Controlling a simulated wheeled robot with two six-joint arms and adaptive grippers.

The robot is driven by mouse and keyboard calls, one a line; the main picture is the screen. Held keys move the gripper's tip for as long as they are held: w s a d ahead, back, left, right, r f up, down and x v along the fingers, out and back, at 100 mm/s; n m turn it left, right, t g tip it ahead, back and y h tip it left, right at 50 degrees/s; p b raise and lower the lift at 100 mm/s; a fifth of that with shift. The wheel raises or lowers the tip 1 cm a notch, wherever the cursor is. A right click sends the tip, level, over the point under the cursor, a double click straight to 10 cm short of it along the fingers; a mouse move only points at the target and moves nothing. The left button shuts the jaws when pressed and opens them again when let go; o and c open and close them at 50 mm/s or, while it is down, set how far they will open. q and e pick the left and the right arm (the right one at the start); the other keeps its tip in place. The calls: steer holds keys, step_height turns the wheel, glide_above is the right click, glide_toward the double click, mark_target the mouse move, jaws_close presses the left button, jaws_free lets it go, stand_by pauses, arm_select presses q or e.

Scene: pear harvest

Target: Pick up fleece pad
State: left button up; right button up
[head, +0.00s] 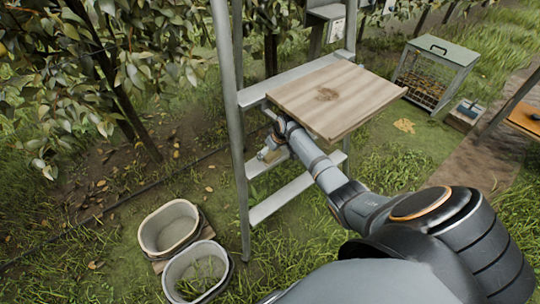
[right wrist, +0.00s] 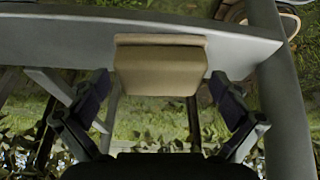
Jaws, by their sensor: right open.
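A beige, block-like pad (right wrist: 160,68), which I take for the fleece pad, shows in the right wrist view at a pale grey ladder step (right wrist: 60,36). My right gripper (right wrist: 160,88) is open, with one dark finger on each side of the pad and gaps to both. I cannot tell whether the pad lies on the step or hangs from it. In the head view my right gripper (head: 270,146) is small, beside the ladder below the wooden board (head: 325,92), and the pad is not clear there. My left gripper is not in view.
The grey ladder (head: 240,150) stands close around my right gripper, with the board overhead. Two tubs, one cream-rimmed (head: 146,238) and one grey (head: 170,283), stand on the grass at lower left. A slatted crate (head: 408,72) stands at upper right. Leafy trees (head: 70,80) fill the left.

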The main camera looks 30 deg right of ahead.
steer(key=shift+c, duration=0.3)
steer(key=c, duration=1.1)
steer(key=shift+o, duration=0.2)
steer(key=shift+r, duration=0.15)
steer(key=shift+s+d+r, duration=0.1)
steer(key=shift+s, duration=0.05)
arm_select(q)
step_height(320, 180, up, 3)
steer(key=p, duration=0.3)
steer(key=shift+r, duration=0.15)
arm_select(e)
steer(key=s+d, duration=0.3)
steer(key=s, duration=1.4)
steer(key=shift+s, duration=0.2)
steer(key=o, duration=0.6)
steer(key=shift+c, duration=0.2)
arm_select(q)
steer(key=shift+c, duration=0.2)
arm_select(e)
steer(key=c, duration=0.4)
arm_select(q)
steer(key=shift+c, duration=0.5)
arm_select(e)
steer(key=shift+c, duration=0.2)
